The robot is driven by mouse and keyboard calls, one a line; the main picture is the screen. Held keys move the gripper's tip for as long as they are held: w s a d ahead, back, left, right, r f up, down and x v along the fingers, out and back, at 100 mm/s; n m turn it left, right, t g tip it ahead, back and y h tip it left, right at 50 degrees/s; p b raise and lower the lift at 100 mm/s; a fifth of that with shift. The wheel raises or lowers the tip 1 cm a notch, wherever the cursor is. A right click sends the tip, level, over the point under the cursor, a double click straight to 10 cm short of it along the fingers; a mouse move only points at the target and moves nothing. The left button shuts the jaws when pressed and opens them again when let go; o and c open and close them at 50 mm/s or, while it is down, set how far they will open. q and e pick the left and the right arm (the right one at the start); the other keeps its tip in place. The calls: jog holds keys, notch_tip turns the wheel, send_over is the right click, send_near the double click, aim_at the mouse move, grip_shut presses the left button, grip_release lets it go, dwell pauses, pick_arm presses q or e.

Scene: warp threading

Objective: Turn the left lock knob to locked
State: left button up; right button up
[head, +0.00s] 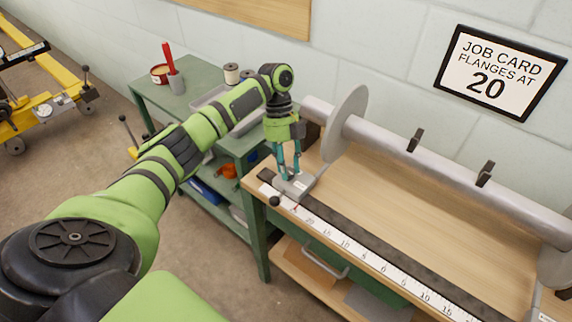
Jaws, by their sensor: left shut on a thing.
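My left gripper (289,172) reaches down from above at the left end of the bench. Its fingers are shut on the left lock knob, which is mostly hidden between the fingertips on top of a small grey carriage block (301,185). The knob's locked or unlocked marking is too small to read. The block sits on a dark rail at the left end of the ruler scale (350,246). A black ball handle (274,201) sticks out at the block's front left. A grey round flange (346,122) stands on the beam just behind. My right gripper is not in view.
A long grey beam (450,165) with black clamps runs behind the wooden bench top (400,200). A job card (501,73) on the wall reads "FLANGES AT 20". A green cart (150,97) with a red tool, spools and a tray stands at left, close behind my arm.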

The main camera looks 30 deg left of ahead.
pick_arm(q)
jog(key=shift+d+r, duration=0.1)
jog(key=shift+r, duration=0.05)
jog(key=o, duration=1.1)
jog(key=shift+r, duration=0.2)
jog(key=v, duration=1.1)
jog(key=shift+r, duration=0.3)
jog(key=shift+f, duration=0.1)
